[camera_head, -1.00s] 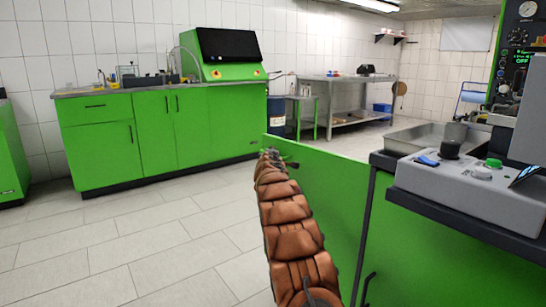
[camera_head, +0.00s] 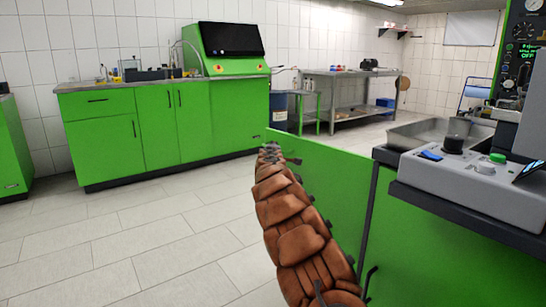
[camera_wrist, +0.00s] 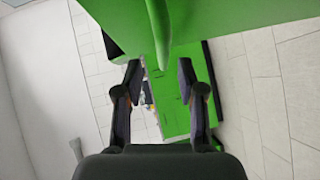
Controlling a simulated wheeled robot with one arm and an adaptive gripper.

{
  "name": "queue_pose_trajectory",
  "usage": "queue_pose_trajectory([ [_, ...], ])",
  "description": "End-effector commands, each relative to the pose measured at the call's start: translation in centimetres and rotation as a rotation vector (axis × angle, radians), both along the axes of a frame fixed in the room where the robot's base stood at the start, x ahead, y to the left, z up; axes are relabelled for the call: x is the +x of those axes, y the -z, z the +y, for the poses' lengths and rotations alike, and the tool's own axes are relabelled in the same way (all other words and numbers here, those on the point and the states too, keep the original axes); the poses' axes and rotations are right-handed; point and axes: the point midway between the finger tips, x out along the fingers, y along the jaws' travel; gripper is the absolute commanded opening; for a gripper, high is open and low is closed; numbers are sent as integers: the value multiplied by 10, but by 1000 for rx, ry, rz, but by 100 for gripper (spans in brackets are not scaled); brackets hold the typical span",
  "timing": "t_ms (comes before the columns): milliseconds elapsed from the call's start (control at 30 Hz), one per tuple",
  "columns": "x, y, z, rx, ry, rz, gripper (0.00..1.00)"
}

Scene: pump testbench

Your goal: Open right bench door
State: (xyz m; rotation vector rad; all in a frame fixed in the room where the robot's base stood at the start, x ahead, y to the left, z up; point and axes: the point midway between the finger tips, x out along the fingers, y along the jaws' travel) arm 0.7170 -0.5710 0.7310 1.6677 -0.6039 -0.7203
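The green bench door (camera_head: 335,185) stands swung out from the near bench (camera_head: 425,262) at the right of the head view. My arm reaches along the door towards its far free edge. My gripper (camera_head: 277,158) is small and partly hidden there. In the wrist view, my gripper (camera_wrist: 160,76) has its two dark fingers spread apart. A green panel, seemingly the door (camera_wrist: 205,18), fills the top of that view, and its narrow edge points down between the fingers. I cannot tell whether the fingers touch it.
Green cabinets (camera_head: 155,140) line the back wall, with a wide tiled floor (camera_head: 150,235) clear before them. A steel table (camera_head: 350,100) and a blue barrel (camera_head: 279,110) stand behind the door. A grey control box (camera_head: 470,185) sits on the near bench.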

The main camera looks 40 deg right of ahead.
Motion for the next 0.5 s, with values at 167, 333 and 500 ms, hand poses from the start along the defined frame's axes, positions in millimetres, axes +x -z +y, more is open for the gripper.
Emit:
queue_pose_trajectory([
  [167, -11, 1, 6, -4, 7, 7, 39],
  [333, -17, -2, 15, -3, 4, 6, 39],
  [500, -24, -3, 23, -2, 2, 6, 39],
])
